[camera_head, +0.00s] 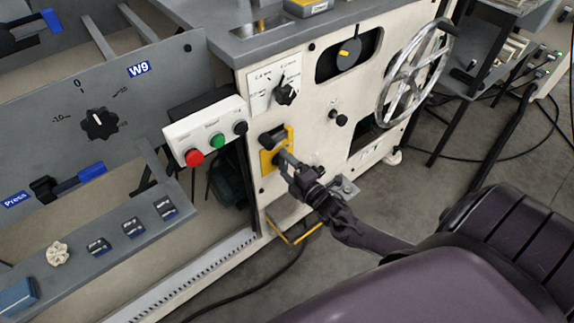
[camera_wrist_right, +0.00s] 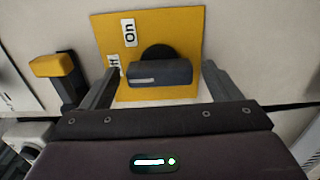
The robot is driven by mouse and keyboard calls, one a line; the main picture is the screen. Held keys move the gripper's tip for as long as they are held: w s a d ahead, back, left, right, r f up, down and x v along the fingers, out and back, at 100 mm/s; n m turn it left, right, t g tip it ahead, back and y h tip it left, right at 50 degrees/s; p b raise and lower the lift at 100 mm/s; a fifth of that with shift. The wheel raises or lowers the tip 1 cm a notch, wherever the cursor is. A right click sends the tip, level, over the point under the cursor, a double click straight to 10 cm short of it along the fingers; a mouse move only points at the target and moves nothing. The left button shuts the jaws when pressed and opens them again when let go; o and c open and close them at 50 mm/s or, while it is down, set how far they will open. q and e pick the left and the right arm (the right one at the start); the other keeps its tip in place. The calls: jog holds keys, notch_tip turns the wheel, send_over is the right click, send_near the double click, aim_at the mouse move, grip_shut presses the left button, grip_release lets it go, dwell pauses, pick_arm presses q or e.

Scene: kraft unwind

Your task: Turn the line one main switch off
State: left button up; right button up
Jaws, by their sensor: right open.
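The main switch is a dark rotary handle on a yellow plate (camera_head: 267,158) on the white machine panel. In the right wrist view the switch handle (camera_wrist_right: 160,72) lies across the picture, in front of a round black base. The yellow plate (camera_wrist_right: 180,30) carries an "On" label and a second label partly hidden by a finger. My right gripper (camera_wrist_right: 160,82) is open, with one finger on each side of the handle and gaps showing. In the head view my right gripper (camera_head: 283,160) is at the yellow plate and covers part of the switch. My left gripper is not in view.
A button box (camera_head: 207,130) with red, green and black buttons sits left of the switch. A black selector knob (camera_head: 286,92) is above it, and a large handwheel (camera_head: 415,75) is to the right. In the right wrist view a yellow-topped part (camera_wrist_right: 52,65) stands left of the plate.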

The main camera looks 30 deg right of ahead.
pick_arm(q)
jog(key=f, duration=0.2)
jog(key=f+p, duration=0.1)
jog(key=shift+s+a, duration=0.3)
pick_arm(e)
jog(key=s, duration=0.7)
jog(key=shift+s+d, duration=0.35)
jog(key=shift+f, duration=0.1)
